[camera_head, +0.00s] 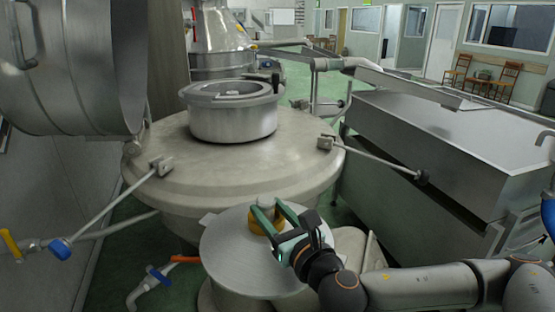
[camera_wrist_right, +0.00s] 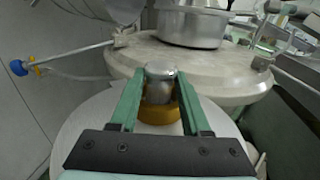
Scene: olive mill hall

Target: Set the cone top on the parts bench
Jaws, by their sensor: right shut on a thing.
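What looks like the cone top is a wide, pale grey round disc (camera_head: 228,262) with a yellow collar and a grey knob at its middle. It is in the lower middle of the head view, in front of the big round vessel. My right gripper (camera_head: 265,212) is shut on the knob, its green fingers on either side. In the right wrist view the knob (camera_wrist_right: 160,82) sits between the fingers above the yellow collar (camera_wrist_right: 160,114). I cannot tell whether the disc is lifted or resting on something. I cannot make out the parts bench for certain. My left gripper is out of view.
The large round vessel (camera_head: 165,165) has a metal pot-like opening (camera_head: 232,120) on top and rods with knobs around its rim. A steel trough (camera_head: 430,140) stands at right. A metal drum (camera_head: 70,70) hangs at upper left. Pipes with valves (camera_head: 150,285) run low at left.

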